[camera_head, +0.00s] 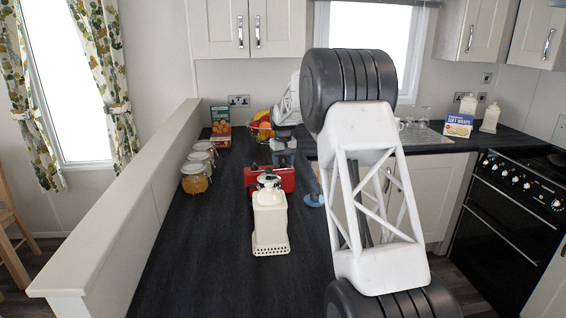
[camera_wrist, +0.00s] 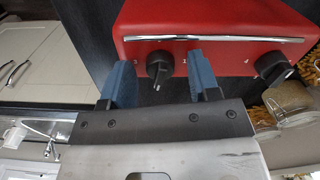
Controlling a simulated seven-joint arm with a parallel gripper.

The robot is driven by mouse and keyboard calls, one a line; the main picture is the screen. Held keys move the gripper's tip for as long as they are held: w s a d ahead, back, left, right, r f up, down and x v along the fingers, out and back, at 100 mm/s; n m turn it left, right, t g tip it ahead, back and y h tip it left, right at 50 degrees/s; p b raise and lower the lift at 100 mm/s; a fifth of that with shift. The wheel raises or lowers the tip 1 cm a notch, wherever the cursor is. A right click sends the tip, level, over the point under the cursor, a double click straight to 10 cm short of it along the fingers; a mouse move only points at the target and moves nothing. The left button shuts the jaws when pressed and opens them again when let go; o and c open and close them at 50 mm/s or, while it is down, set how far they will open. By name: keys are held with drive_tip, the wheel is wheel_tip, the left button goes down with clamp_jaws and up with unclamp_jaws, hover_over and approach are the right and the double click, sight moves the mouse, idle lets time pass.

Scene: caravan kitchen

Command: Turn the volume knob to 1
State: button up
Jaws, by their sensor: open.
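A red box-shaped appliance (camera_head: 287,180) stands on the dark worktop, partly hidden behind a cream canister in the head view. In the wrist view the red appliance (camera_wrist: 210,20) has a chrome strip and two black knobs on its face. One black knob (camera_wrist: 158,66) is left of centre, with its grip bar tilted. The other black knob (camera_wrist: 272,67) is at the right. Small white marks beside the knobs are too small to read for certain. My gripper (camera_wrist: 159,62) is open, its blue fingers on either side of the left knob, with visible gaps. Which knob is volume cannot be told.
The cream canister (camera_head: 270,220) stands just in front of the appliance. Glass jars (camera_head: 195,178) line the left ledge, with a carton (camera_head: 221,132) and fruit bowl (camera_head: 262,125) behind. The front worktop (camera_head: 200,270) is clear.

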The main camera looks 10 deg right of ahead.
drive_tip(key=c, duration=0.9)
drive_tip(key=shift+n, duration=0.5)
drive_tip(key=shift+c, duration=0.2)
drive_tip(key=n, duration=0.3)
drive_tip(key=shift+n, duration=0.3)
drive_tip(key=n, duration=1)
drive_tip(key=shift+n, duration=0.4)
drive_tip(key=n, duration=0.5)
